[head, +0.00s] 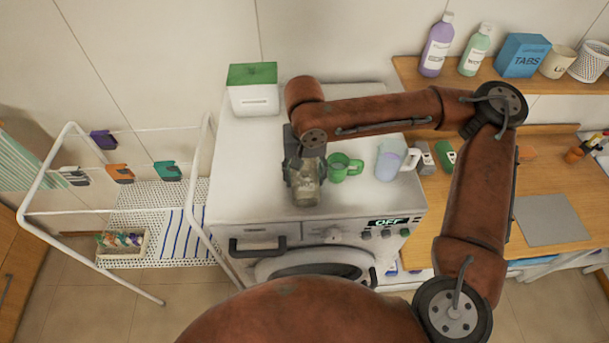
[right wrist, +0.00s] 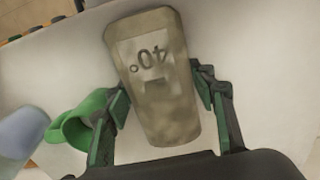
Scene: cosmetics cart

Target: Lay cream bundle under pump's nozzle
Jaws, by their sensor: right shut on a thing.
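A cream, brownish bundle with a paler label reading "40°" (right wrist: 152,75) is between the fingers of my right gripper (right wrist: 160,112). In the head view the bundle (head: 306,192) is over the front part of the white machine's top; I cannot tell whether it touches the surface. My right gripper (head: 304,172) reaches down from above and is shut on it. A green cup (head: 345,167) is just right of the gripper, and it also shows beside the left finger in the right wrist view (right wrist: 78,128). I make out no pump or nozzle. My left gripper is not in view.
A clear jug (head: 388,163) stands on the machine (head: 240,190), right of the green cup. A white box with green lid (head: 253,88) stands at its back left. A drying rack (head: 160,192) is left; a wooden counter (head: 470,200) and shelf with bottles are right.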

